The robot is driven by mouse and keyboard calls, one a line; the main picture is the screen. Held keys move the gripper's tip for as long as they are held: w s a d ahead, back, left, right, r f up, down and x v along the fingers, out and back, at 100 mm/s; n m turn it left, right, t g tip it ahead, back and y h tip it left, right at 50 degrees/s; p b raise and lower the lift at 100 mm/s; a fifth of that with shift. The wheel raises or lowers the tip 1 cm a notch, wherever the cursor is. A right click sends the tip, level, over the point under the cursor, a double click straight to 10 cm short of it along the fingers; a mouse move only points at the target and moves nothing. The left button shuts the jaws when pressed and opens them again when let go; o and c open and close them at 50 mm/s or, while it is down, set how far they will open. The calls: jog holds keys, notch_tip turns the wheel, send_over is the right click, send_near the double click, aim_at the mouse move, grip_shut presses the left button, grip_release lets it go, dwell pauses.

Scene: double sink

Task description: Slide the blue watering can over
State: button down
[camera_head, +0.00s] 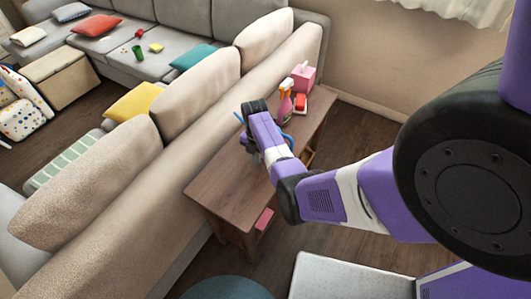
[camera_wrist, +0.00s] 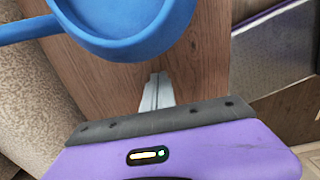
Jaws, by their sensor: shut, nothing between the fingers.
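The blue watering can (camera_wrist: 120,22) fills the top of the wrist view, with its long spout or handle reaching to the left edge. Only part of it shows there. In the head view the can is almost wholly hidden behind my gripper and wrist, with small blue bits (camera_head: 287,138) showing beside them. My gripper (camera_wrist: 157,80) is shut and empty, its fingertips just below the can's rounded edge in the wrist view. I cannot tell whether they touch it. In the head view my wrist is over the wooden console table (camera_head: 225,195).
A pink spray bottle (camera_head: 285,103), a red item (camera_head: 300,102) and a pink tissue box (camera_head: 303,76) stand at the table's far end. The beige sofa back (camera_head: 240,108) runs along the table's left side. The near end of the tabletop is clear. A pink item (camera_head: 264,219) lies below it.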

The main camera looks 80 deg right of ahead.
notch_tip(320, 180, up, 10)
jog(key=shift+a, duration=0.2)
dwell(0.3)
